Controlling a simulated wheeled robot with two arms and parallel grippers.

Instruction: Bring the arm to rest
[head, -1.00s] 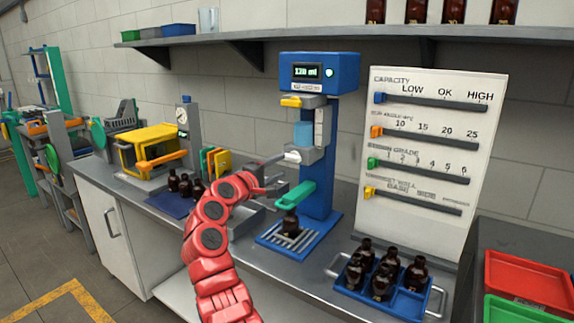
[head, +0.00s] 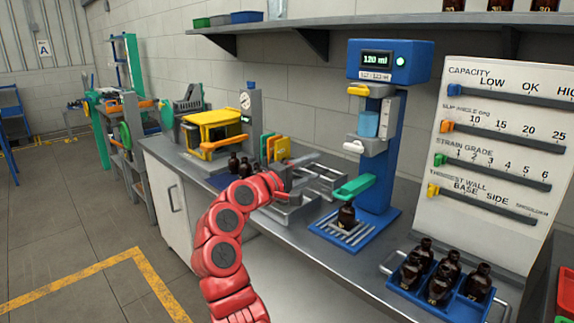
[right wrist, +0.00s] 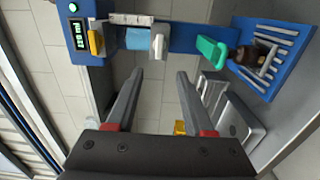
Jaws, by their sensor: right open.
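My right arm, red, reaches up from the bottom in the head view. Its gripper (head: 298,176) is left of the blue filling machine (head: 379,130), over the workbench. In the right wrist view my right gripper (right wrist: 158,75) shows two dark fingers apart with nothing between them. The machine also shows in the right wrist view (right wrist: 190,38), beyond the fingertips. An amber bottle (head: 346,216) stands on the machine's grated base below a green lever (head: 354,187); it also shows in the right wrist view (right wrist: 252,55). My left gripper is not in view.
A blue tray (head: 468,309) with several amber bottles stands at the right front. A white gauge board (head: 478,150) is behind it. A yellow device (head: 205,140) and more dark bottles (head: 246,167) are at left. A grey shelf (head: 300,24) runs above. Floor at left is clear.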

